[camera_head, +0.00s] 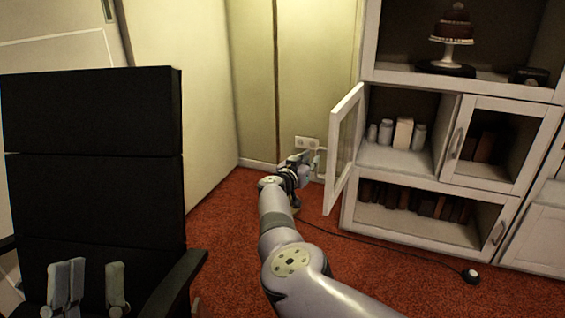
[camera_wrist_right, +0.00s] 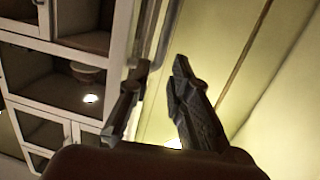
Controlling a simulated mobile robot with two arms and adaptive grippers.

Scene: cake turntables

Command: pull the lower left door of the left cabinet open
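The left cabinet (camera_head: 352,215) is white. Its small left door (camera_head: 331,197), white-framed with a glass pane, stands swung well out from the left side of the middle row, showing the compartment behind it. My right gripper (camera_head: 308,165) is just left of this door, on its outer side; contact cannot be told. In the right wrist view its two dark fingers (camera_wrist_right: 158,98) are apart, with nothing clearly held between them. My left gripper (camera_head: 92,286) is at the lower left before a black chair, its grey fingers apart and empty.
White jars (camera_head: 386,132) and a box stand in the opened compartment. A glass door (camera_head: 497,145) closes the compartment to its right; books (camera_head: 415,202) are below. The black chair (camera_head: 95,110) fills the left. A cable and small round object (camera_head: 470,276) lie on the red carpet.

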